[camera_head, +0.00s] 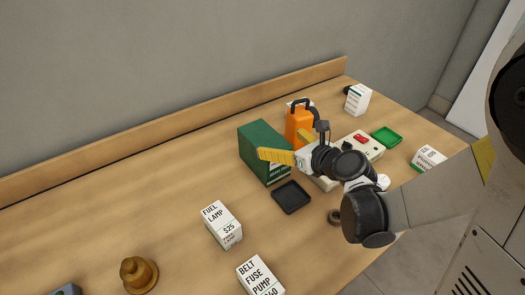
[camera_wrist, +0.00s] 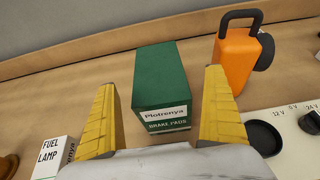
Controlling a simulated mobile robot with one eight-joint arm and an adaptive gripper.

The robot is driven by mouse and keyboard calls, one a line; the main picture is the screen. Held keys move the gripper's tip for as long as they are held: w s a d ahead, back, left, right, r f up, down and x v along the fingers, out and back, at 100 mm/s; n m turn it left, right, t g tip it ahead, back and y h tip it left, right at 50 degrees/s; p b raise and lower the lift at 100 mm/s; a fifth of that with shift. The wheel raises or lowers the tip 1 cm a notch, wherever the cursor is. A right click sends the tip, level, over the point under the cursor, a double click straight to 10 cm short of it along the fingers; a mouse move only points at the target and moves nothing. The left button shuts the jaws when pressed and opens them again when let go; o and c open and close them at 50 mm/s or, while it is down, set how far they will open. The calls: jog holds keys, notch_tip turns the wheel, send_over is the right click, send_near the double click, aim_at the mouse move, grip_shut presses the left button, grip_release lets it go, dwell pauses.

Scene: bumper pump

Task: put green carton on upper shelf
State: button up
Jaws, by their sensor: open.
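The green carton (camera_head: 262,145) stands on the wooden table, towards the back board. In the wrist view the green carton (camera_wrist: 162,88) shows a white label reading "Plotrenya" and "BRAKE PADS" and lies between and beyond my two yellow fingers. My gripper (camera_head: 283,148) is open and empty just in front of the carton; one finger overlaps the carton in the head view. In the wrist view my gripper (camera_wrist: 160,105) has its fingers spread on either side of the carton's outline. I cannot tell whether a finger touches it. No upper shelf shows in either view.
An orange lamp with a black handle (camera_head: 298,127) stands right of the carton. A black tray (camera_head: 291,197) lies in front. A white device (camera_head: 362,144), a green tray (camera_head: 386,137) and white boxes (camera_head: 223,225) stand around. The table's left side is mostly clear.

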aim_at(266, 138)
jog(key=b+x, duration=0.2)
jog(key=x, duration=0.6)
jog(key=shift+s+a+f+b, duration=0.15)
jog(key=shift+s+f+b, duration=0.05)
jog(key=shift+b, duration=0.15)
jog(key=shift+r, duration=0.1)
jog(key=shift+c, duration=1)
jog(key=c, duration=1.1)
